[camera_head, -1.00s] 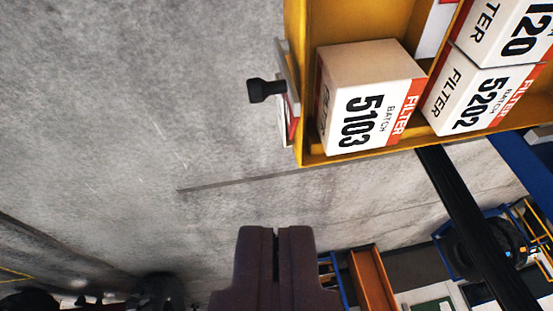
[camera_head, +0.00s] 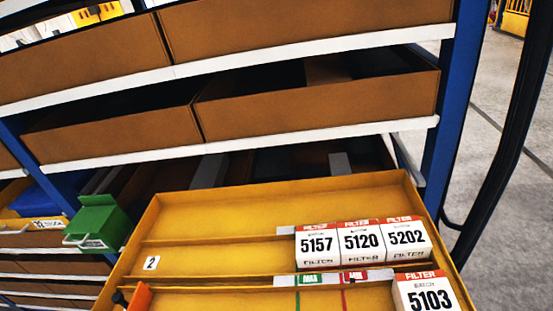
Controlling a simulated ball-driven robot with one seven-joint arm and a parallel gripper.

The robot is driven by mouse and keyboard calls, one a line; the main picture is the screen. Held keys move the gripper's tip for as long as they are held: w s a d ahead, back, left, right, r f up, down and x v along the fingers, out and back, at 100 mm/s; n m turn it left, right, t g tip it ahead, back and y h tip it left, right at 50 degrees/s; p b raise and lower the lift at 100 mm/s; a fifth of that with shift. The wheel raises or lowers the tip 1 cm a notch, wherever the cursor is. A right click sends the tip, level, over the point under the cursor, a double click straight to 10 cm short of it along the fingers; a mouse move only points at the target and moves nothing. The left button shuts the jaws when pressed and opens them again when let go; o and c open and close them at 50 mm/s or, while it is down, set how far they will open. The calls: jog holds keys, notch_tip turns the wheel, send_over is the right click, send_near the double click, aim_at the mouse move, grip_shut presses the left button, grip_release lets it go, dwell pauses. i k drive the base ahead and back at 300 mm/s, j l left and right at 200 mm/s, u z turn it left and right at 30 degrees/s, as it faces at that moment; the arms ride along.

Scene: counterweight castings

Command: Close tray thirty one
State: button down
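A yellow tray (camera_head: 218,206) is pulled out from a blue and white shelf rack and fills the lower middle of the view. No number thirty one can be read on it; a small white label in it reads 2. Filter boxes 5157 (camera_head: 317,244), 5120 (camera_head: 361,241) and 5202 (camera_head: 405,238) stand in a row in its right part. Filter box 5103 (camera_head: 428,293) stands nearer, at the right edge. The tray's near edge and front handle are cut off by the frame. My gripper is not in view.
Brown bins (camera_head: 320,100) fill the shelves above the tray. A green box (camera_head: 100,222) sticks out at the left. An orange piece (camera_head: 139,297) is at the tray's near left. A blue post (camera_head: 452,105) stands right of the tray, with open grey floor (camera_head: 510,190) beyond.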

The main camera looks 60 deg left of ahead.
aim_at(230, 248)
jog(key=k+l+u, duration=0.15)
jog(key=k+u, duration=0.85)
